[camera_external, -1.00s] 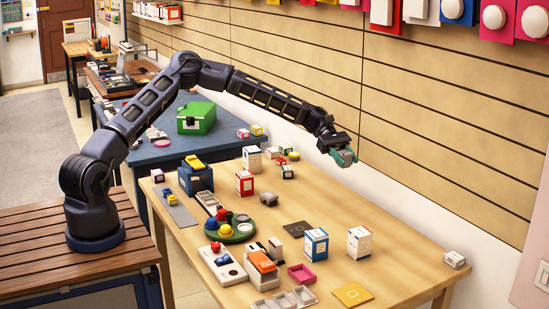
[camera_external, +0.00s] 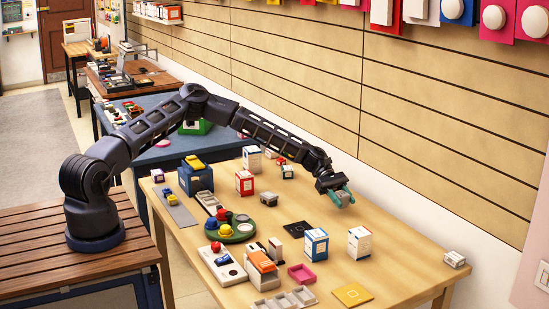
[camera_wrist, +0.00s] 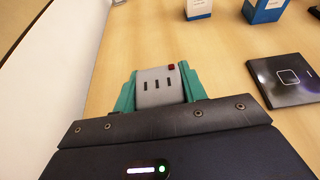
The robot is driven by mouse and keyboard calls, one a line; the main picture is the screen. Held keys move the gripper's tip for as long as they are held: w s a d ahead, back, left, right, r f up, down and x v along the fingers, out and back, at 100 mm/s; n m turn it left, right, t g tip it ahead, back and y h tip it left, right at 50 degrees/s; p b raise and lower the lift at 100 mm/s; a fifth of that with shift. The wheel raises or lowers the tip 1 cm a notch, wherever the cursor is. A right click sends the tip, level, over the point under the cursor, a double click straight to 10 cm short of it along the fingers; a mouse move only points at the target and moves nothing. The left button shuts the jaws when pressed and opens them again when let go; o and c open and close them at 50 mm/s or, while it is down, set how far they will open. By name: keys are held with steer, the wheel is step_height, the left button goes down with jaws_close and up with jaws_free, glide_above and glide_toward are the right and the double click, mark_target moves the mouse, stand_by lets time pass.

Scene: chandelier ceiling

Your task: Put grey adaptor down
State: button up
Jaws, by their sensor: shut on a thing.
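The grey adaptor (camera_wrist: 160,87) is a small grey block with dark slots and a red square on one corner. My gripper (camera_wrist: 160,92) has green fingers closed on both sides of it. In the external view my gripper (camera_external: 341,198) is above the right back part of the wooden table (camera_external: 415,262), near the wall. The adaptor is small there, between the fingertips. I cannot tell whether its underside touches the table.
A black square plate (camera_wrist: 282,78) lies to the right of my gripper. A blue-and-white box (camera_external: 316,243) and a white box (camera_external: 360,242) stand nearer the camera. A green round tray (camera_external: 238,232) holds several coloured pieces. The table around my gripper is clear.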

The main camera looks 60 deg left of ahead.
mark_target(343, 207)
steer(key=shift+f, duration=1.55)
steer(key=o, duration=1)
steer(key=shift+f, duration=0.1)
